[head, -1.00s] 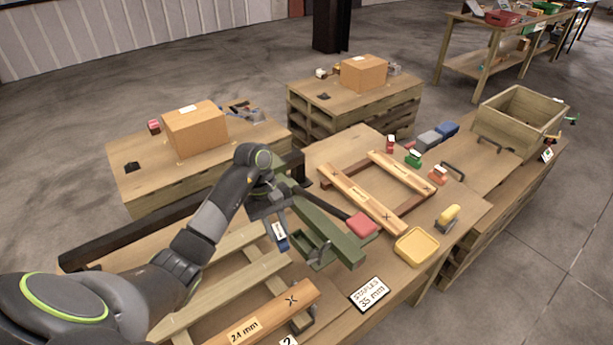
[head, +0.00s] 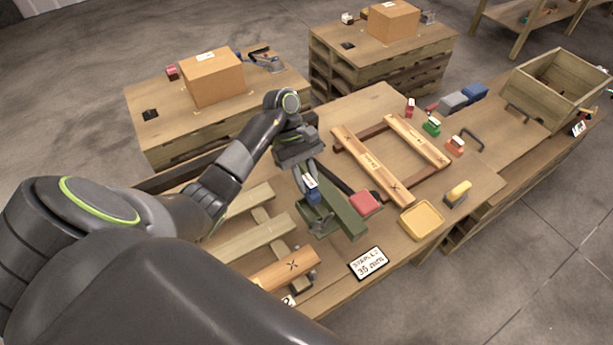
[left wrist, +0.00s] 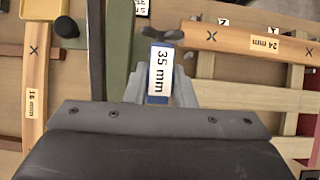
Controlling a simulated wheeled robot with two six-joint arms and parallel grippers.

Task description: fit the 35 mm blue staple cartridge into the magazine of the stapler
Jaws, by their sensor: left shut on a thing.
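The blue staple cartridge (head: 313,197) has a white label. The label reads 35 mm in the left wrist view (left wrist: 159,72). My left gripper (head: 309,178) is shut on it and holds it with the label facing up. The green stapler (head: 346,216) lies on the bench, with a red pad (head: 365,203) at its end. The cartridge appears close over the stapler's open green tray part (head: 317,219); I cannot tell whether they touch. In the left wrist view the green stapler body (left wrist: 117,45) is left of the cartridge. My right gripper is not in view.
A card reading STAPLES 35 mm (head: 369,263) and a yellow tray (head: 422,220) are near the front edge. A wooden frame (head: 372,172) lies behind. Slats and a 24 mm board (head: 288,268) lie left of the stapler. Small coloured cartridges stand at the right.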

